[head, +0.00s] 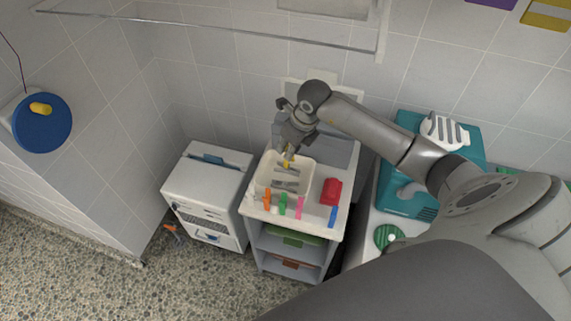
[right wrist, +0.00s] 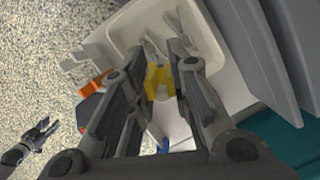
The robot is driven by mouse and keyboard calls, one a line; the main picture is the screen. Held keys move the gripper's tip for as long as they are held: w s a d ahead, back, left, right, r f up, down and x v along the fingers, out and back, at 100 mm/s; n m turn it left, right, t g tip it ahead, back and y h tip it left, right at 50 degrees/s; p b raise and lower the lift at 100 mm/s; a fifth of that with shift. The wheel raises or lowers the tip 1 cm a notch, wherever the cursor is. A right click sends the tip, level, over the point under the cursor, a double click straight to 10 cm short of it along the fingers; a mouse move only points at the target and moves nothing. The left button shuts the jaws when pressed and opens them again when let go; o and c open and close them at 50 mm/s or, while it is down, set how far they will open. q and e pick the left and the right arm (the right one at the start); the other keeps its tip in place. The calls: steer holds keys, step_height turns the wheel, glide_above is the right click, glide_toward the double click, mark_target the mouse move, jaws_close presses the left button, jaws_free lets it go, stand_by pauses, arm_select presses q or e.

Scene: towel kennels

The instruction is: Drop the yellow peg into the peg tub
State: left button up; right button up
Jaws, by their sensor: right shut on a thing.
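The yellow peg (head: 287,163) is between the fingertips of my right gripper (head: 289,153), which is shut on it. The peg also shows in the right wrist view (right wrist: 160,82), between the dark fingers. A cream, open-topped tub (head: 309,170), seemingly the peg tub, lies below the gripper on the white cart. The peg is over the tub's opening; the gap between peg and tub floor is hard to judge. Grey metal-like pieces (right wrist: 176,22) lie inside the tub. My left gripper (right wrist: 45,130) shows small at the left of the right wrist view, apparently open and empty.
Orange (head: 267,199), green (head: 282,203), pink (head: 299,207) and blue (head: 333,216) pieces stand along the cart's front. A red object (head: 331,191) sits right of the tub. A white cabinet (head: 208,185) stands left, a teal case (head: 400,202) right.

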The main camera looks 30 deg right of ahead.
step_height(320, 180, down, 5)
steer(key=shift+r+b, duration=0.15)
steer(key=shift+b, duration=1)
steer(key=o, duration=0.9)
steer(key=shift+c, duration=0.2)
steer(key=shift+r, duration=0.25)
steer(key=v, duration=1.1)
steer(key=shift+r, duration=0.3)
steer(key=shift+s+d, duration=0.1)
steer(key=shift+s, duration=0.05)
